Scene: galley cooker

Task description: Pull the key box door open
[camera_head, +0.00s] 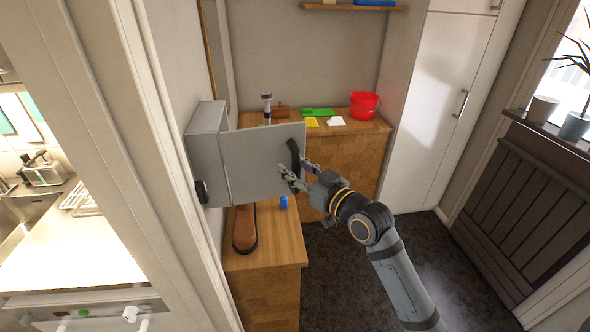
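The key box (205,150) is a grey metal box on the wall at the left of the head view. Its flat grey door (255,155) stands swung out from the box, to the right. A curved black handle (293,156) is at the door's free edge. My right gripper (292,173) is at the handle's lower part, with its fingers around it; it appears shut on the handle. The fingertips partly overlap the door and handle. The inside of the box is hidden by the door. My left gripper is not in view.
A wooden bench (262,262) with a brown shoe (245,229) is below the box. A wooden cabinet (352,155) behind holds a red bucket (364,106) and cloths. The white door frame (115,130) stands close at left. Dark floor (345,265) is clear at right.

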